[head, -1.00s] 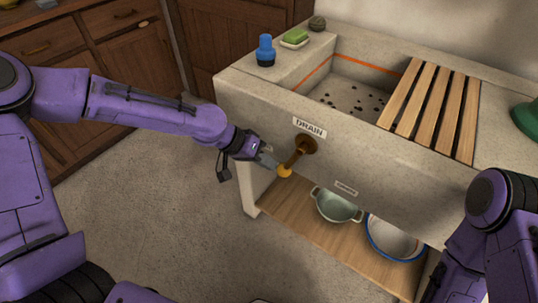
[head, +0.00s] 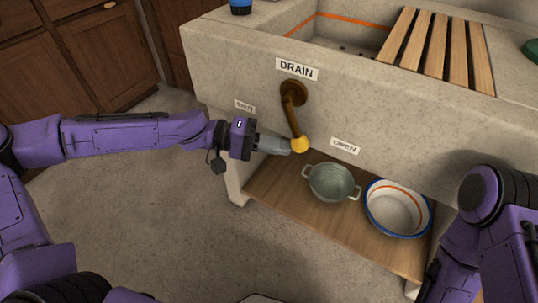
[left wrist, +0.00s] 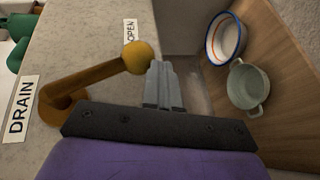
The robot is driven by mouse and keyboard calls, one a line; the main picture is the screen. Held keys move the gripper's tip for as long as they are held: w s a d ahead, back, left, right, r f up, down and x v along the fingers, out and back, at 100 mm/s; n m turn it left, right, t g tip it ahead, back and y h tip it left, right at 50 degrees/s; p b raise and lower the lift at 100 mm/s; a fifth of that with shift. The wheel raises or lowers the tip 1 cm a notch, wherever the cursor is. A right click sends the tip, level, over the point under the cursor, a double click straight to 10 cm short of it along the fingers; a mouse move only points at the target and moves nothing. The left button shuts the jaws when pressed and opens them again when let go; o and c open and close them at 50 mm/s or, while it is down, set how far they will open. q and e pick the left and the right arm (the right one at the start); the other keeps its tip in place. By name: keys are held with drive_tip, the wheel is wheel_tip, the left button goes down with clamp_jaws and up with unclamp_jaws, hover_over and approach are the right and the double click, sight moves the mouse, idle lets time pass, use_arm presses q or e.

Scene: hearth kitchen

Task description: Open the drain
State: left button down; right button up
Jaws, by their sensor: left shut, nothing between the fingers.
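The drain lever (head: 293,116) is a brown metal arm with a yellow ball knob (head: 299,144), on the stone sink's front under the DRAIN label (head: 297,69). It hangs down, tilted slightly right, between the SHUT label (head: 244,106) and the OPEN label (head: 345,145). My left gripper (head: 286,146) is shut and empty, its fingertips against or very near the knob's left side. In the left wrist view the shut fingers (left wrist: 161,72) are beside the knob (left wrist: 138,57), not around it. My right arm shows at the right, but its gripper is out of view.
The sink (head: 400,110) has a slatted wooden rack (head: 435,45) on top. Below, a wooden shelf (head: 300,210) holds a green colander (head: 331,183) and a white basin with a blue rim (head: 397,208). A blue-capped bottle (head: 240,5) stands at the sink's back left. Floor at left is clear.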

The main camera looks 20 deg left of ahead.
use_arm(q)
drive_tip(key=shift+s+d+r, duration=0.1)
drive_tip(key=shift+s+d, duration=0.15)
drive_tip(key=shift+d, duration=0.4)
drive_tip(key=p+v, duration=0.4)
drive_tip(key=v, duration=0.6)
drive_tip(key=shift+a, duration=0.2)
idle(0.3)
